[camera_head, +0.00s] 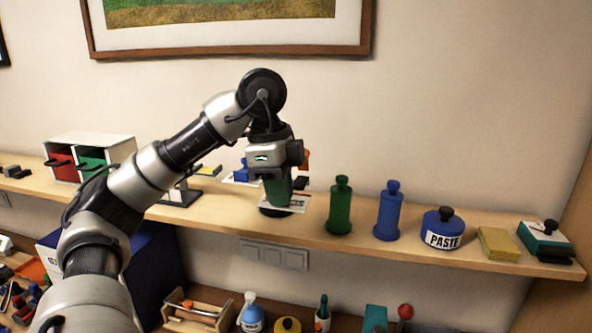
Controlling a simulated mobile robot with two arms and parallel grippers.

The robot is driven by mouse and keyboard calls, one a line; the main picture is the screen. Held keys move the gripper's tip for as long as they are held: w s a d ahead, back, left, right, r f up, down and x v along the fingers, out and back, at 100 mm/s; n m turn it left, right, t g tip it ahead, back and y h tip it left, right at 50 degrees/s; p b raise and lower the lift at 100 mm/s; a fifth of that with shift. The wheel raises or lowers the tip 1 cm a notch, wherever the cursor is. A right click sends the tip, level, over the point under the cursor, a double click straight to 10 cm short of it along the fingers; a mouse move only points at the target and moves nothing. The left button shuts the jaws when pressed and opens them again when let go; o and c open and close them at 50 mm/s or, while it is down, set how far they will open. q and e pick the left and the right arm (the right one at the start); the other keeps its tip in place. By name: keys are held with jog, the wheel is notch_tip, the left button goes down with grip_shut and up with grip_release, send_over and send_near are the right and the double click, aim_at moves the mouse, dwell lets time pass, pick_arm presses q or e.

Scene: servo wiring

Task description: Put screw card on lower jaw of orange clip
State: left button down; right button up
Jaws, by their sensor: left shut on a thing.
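My left gripper (278,181) reaches down over the middle of the wooden shelf and is shut on a green upright piece (279,192). A white card with dark lettering (298,205) shows at the lower end of this piece; I take the two together as the screw card. A dark round shape lies just below the card on the shelf. An orange part (305,160), likely of the orange clip, shows just right of and behind the gripper. The gripper hides most of it, and its jaws cannot be made out. My right gripper is not in view.
The shelf (450,262) holds a green bottle (340,207), a blue bottle (388,212), a blue paste pot (442,230) and a yellow block (498,244) to the right. A drawer unit (92,157) stands left. A lower surface below holds several more items.

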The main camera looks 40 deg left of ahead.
pick_arm(q)
jog(key=w+a+f+p, duration=0.1)
jog(key=w+a+p, duration=0.1)
jog(key=w+a, duration=0.3)
jog(key=w, duration=0.4)
jog(key=shift+f, duration=0.3)
jog(key=shift+f, duration=0.15)
jog(key=c, duration=1.3)
grip_release()
jog(key=shift+w, duration=0.1)
jog(key=shift+o, duration=0.2)
notch_tip(320, 180, up, 12)
jog(key=s+a, duration=0.1)
jog(key=shift+a, duration=0.3)
